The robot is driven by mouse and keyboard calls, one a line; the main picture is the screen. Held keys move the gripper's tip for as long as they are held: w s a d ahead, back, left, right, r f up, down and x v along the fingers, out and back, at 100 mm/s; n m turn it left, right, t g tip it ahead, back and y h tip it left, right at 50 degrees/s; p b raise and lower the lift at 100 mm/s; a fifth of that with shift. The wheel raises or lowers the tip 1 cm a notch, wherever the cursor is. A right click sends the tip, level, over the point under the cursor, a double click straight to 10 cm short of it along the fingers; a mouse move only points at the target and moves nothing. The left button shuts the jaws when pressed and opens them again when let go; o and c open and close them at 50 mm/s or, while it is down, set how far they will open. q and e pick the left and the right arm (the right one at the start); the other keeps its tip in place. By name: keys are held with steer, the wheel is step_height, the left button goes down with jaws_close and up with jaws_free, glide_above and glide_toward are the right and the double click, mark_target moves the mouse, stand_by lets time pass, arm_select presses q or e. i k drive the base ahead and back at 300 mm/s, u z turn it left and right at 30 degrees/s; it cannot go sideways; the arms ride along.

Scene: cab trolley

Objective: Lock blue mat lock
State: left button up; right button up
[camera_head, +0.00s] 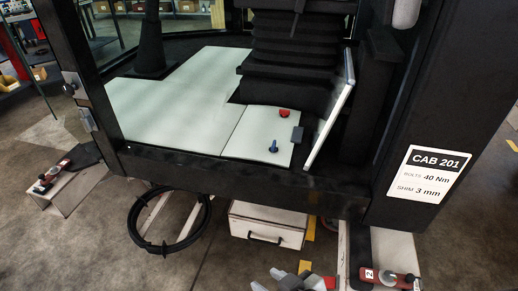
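The blue mat lock (273,147) is a small blue knob standing up near the front edge of the pale floor mat (250,130) in the cab. Whether it is turned to locked or unlocked is too small to tell. A red knob (284,113) sits behind it on the same mat section. My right gripper (268,281) is at the bottom edge, in front of and well below the cab sill, partly cut off. Its pale fingertips look apart with nothing between them. My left gripper is not in view.
The black cab sill (230,172) runs in front of the mat. A dark block (297,134) and a tilted pale panel (331,110) stand right of the lock. Below are a drawer box (268,225), a coiled black hose (168,247) and a red tool (390,278).

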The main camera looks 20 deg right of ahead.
mark_target(274, 148)
steer(key=u, duration=0.35)
steer(key=i, duration=0.7)
steer(key=z, duration=1.55)
steer(key=i, duration=0.5)
steer(key=z, duration=0.05)
steer(key=k, duration=1)
steer(key=u, duration=0.65)
steer(key=i, duration=0.55)
steer(key=z, duration=1.2)
